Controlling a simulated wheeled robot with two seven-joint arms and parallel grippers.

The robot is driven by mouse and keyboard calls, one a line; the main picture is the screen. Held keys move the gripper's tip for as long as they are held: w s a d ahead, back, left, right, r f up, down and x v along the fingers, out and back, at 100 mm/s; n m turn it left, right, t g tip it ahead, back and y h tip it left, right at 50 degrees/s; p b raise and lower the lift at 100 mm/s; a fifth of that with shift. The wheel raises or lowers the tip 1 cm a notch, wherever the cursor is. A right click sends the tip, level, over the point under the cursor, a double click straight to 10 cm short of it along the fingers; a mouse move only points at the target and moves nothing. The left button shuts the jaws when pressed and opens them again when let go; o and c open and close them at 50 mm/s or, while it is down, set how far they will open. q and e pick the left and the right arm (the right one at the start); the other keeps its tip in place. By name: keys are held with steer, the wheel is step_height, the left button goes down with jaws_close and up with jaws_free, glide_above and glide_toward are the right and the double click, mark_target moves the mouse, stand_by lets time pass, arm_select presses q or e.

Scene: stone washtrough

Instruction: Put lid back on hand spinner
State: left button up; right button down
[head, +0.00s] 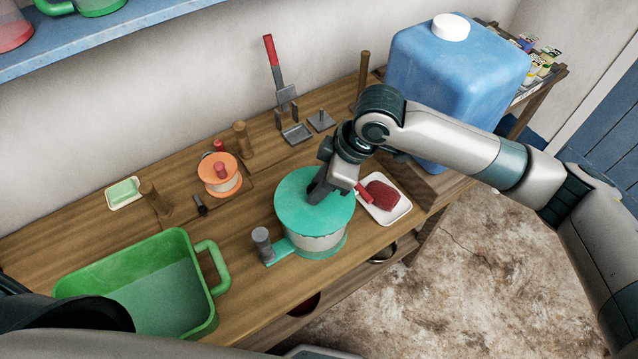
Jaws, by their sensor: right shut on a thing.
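The hand spinner (320,243) stands on the wooden bench, a pale drum with a teal base and a side arm that ends in a grey upright knob (262,240). Its round teal lid (295,205) is over the drum's top and looks roughly level. I cannot tell whether it is seated or slightly above the rim. My right gripper (317,192) reaches down from the upper right and is shut on the lid near its middle. The fingers hide the part they grip. My left gripper is out of view; only part of my left arm shows at the bottom left.
A green basin (205,305) with a handle stands left of the spinner. A white tray (393,213) with a red item lies close on its right. An orange spool (219,173), metal tools and a blue jug (455,75) stand behind. The bench's front edge is near.

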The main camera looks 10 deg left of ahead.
steer(key=shift+p, duration=0.8)
stand_by(1.0)
steer(key=shift+f+p, duration=0.15)
steer(key=shift+p, duration=0.2)
stand_by(1.1)
steer(key=shift+p, duration=0.4)
stand_by(0.6)
stand_by(0.3)
steer(key=c, duration=0.9)
jaws_free()
steer(key=shift+r+p, duration=3.35)
steer(key=shift+r, duration=0.15)
jaws_close()
